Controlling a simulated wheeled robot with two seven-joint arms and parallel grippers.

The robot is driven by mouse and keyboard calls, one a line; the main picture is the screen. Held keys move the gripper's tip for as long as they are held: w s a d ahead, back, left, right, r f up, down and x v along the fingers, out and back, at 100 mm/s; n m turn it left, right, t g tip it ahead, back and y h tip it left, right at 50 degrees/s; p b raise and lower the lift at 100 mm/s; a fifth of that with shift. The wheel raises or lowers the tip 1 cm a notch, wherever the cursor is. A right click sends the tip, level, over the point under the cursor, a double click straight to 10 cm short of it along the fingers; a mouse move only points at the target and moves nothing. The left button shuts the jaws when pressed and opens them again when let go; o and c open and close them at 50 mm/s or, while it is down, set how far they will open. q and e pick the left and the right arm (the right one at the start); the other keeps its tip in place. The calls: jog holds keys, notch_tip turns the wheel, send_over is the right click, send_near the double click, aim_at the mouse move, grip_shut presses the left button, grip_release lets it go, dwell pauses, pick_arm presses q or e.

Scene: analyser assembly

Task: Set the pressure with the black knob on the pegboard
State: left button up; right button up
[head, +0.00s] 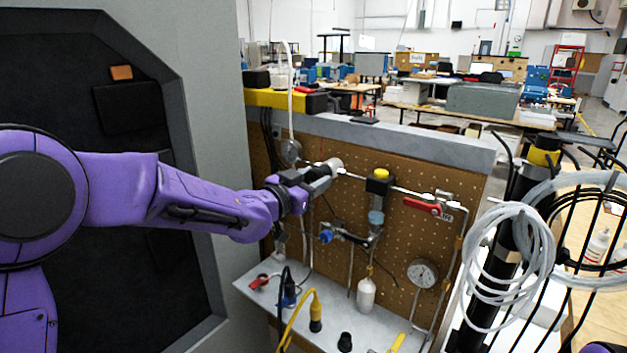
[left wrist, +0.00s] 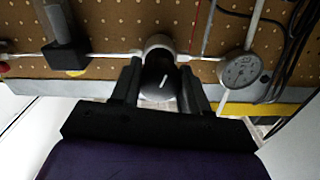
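The pegboard (head: 400,262) stands upright in front of me. In the left wrist view, the black knob (left wrist: 162,82) with a white pointer mark faces the camera in front of a pale round body. My left gripper (head: 322,176) is at this knob on the pegboard's upper pipe. Its two dark fingers (left wrist: 160,86) lie on either side of the knob. No clear gap shows, but dark on dark hides whether they press on it. In the head view the gripper hides most of the knob. A small round gauge (left wrist: 241,70) is beside it. My right gripper is not in view.
A yellow-topped valve (head: 380,176), a red-handled valve (head: 428,207) and a larger gauge (head: 422,272) are right of my gripper. Coiled white tubing (head: 500,265) hangs on a stand at right. Cables and fittings stand on the grey shelf (head: 262,300) below.

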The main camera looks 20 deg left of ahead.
pick_arm(q)
jog(key=shift+f+m+b, duration=0.1)
jog(key=shift+m+b, duration=0.2)
jog(key=shift+m, duration=0.1)
jog(key=o, duration=1)
jog(key=shift+o, duration=0.2)
jog(key=shift+s+a, duration=0.15)
jog(key=shift+s, duration=0.2)
jog(key=p+v, duration=0.3)
jog(key=v, duration=0.6)
jog(key=shift+s, duration=0.35)
